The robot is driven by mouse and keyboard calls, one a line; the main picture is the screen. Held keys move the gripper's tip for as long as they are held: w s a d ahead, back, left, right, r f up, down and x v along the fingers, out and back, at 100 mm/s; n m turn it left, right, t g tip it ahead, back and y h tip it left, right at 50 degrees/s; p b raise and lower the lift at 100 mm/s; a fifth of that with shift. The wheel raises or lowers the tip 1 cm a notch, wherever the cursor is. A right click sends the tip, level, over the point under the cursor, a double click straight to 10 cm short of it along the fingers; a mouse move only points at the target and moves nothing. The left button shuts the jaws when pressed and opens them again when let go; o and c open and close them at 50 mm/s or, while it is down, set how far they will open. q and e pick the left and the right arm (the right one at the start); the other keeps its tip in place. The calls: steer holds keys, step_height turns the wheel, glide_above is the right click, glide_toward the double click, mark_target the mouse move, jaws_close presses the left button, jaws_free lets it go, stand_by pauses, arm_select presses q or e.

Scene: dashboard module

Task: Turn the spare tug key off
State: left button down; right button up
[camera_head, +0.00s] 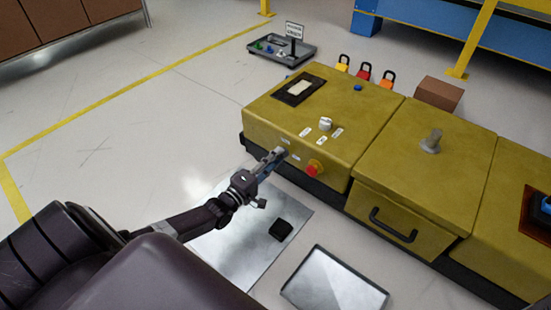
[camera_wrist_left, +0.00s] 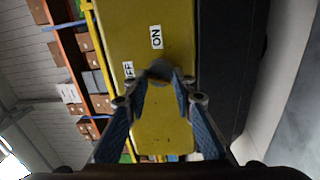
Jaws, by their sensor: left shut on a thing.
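The yellow tug (camera_head: 265,118) stands on the floor with its dashboard face toward me. In the left wrist view, a grey rounded key or key switch (camera_wrist_left: 159,69) sits on the yellow face beside a white ON label (camera_wrist_left: 156,37) and a partly covered OFF label (camera_wrist_left: 128,70). My left gripper (camera_head: 279,154) is at this front face, and its fingers (camera_wrist_left: 160,80) are shut on the key. In the head view the fingers hide the key, so its exact turn cannot be told. My right gripper is not in view.
A red button (camera_head: 313,168) on a yellow base is right of my left gripper. A white knob (camera_head: 325,124) stands on the tug's top. Padlocks (camera_head: 363,72) and a brown box (camera_head: 439,93) stand behind. A tray (camera_head: 334,284) and a metal sheet (camera_head: 236,262) lie in front.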

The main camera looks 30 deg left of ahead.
arm_select(q)
steer(key=shift+f+n, duration=0.15)
steer(key=shift+n, duration=1.65)
steer(key=shift+d, duration=0.1)
steer(key=c, duration=1.6)
jaws_free()
steer(key=s, duration=0.8)
steer(key=s+a, duration=0.1)
steer(key=s, duration=0.3)
steer(key=shift+f, duration=0.3)
